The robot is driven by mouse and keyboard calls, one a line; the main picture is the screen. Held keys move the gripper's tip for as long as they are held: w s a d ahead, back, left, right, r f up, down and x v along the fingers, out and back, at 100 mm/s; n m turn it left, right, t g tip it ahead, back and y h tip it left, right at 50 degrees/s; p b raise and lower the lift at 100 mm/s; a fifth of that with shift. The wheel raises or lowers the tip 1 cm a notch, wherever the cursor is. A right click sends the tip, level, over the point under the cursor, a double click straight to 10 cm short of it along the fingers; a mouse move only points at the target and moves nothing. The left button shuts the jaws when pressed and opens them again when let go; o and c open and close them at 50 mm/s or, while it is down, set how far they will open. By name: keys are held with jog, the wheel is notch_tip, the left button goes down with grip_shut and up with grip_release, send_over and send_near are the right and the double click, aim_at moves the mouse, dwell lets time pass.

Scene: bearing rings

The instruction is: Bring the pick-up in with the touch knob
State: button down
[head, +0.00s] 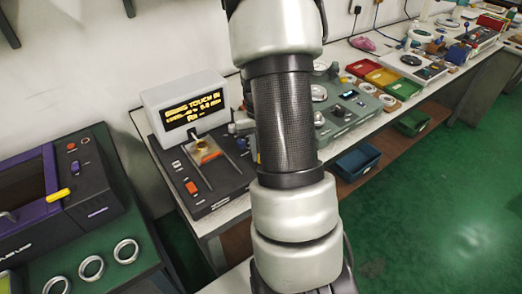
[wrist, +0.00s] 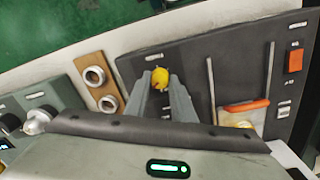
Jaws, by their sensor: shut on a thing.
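My gripper (wrist: 160,84) is shut on the yellow touch knob (wrist: 160,76), which sits on the dark base plate (wrist: 210,58) in the wrist view. The knob shows between the two grey fingertips. The orange and metal pick-up carriage (wrist: 245,107) lies to the right of the fingers, between two rails; it also shows in the head view (head: 205,151). The pick-up's fine tip cannot be made out. The display box (head: 185,105) shows yellow text that begins "BRING TOUCH IN", with an Ra line below. In the head view my arm hides the gripper and knob.
An orange switch (wrist: 295,61) is on the plate's right side. A wooden board with metal rings (wrist: 95,76) lies left of the plate. A green-grey unit (head: 340,112), coloured trays (head: 382,77) and a purple-and-black machine (head: 40,185) stand around in the head view.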

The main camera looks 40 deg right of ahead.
jog(key=shift+m, duration=1.1)
jog(key=c, duration=1.5)
grip_release()
jog(key=shift+r, duration=0.1)
jog(key=shift+w+a+r+p, duration=0.15)
jog(key=shift+r+p, duration=0.5)
jog(key=shift+r, duration=3.65)
jog(key=shift+w+a+r+p, duration=0.1)
jog(key=shift+r+p, duration=0.55)
jog(key=shift+r, duration=3.65)
